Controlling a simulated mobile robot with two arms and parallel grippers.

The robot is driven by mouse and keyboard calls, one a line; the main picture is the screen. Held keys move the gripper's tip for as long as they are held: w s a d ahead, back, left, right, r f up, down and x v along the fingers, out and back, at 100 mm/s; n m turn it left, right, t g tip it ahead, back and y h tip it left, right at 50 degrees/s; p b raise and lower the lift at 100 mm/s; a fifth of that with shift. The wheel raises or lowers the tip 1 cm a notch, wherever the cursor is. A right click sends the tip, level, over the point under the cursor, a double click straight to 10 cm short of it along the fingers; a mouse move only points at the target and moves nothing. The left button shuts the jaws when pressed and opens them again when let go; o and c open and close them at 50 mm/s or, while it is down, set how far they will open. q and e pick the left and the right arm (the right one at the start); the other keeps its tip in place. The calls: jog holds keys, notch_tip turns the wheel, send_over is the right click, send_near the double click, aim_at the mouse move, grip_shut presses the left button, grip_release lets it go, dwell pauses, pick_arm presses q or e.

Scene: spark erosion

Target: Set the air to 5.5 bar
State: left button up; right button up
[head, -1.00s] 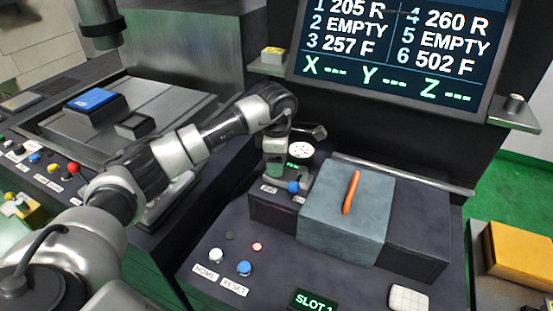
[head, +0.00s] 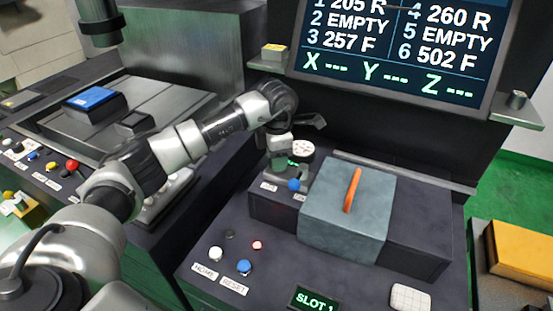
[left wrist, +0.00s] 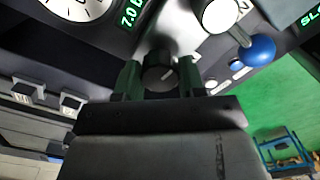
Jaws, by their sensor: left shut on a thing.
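The air regulator's dark round knob (left wrist: 158,75) with a pale mark sits between the fingertips of my left gripper (left wrist: 160,80) in the left wrist view. The gripper is shut on it. The green display (left wrist: 130,14) beside it reads 7.0, with its unit cut off. A white dial gauge (left wrist: 80,6) is partly in view at the top left. In the head view the gauge (head: 301,149) stands behind the machine's front panel, with my left gripper (head: 284,150) next to it. The knob is hidden there. My right gripper is not in view.
A blue ball lever (head: 293,185) is close to the gauge. A grey-blue block cover with an orange handle (head: 352,190) stands to the right. HOME and RESET buttons (head: 230,260) are in front. A large screen (head: 395,45) hangs behind.

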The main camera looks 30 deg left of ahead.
pick_arm(q)
jog(key=n, duration=0.4)
jog(key=shift+n+b, duration=0.3)
jog(key=shift+b, duration=0.05)
jog(key=n, duration=0.4)
jog(key=shift+r+n, duration=0.1)
jog(key=shift+n, duration=0.3)
jog(key=o, duration=0.9)
jog(key=shift+o, duration=0.2)
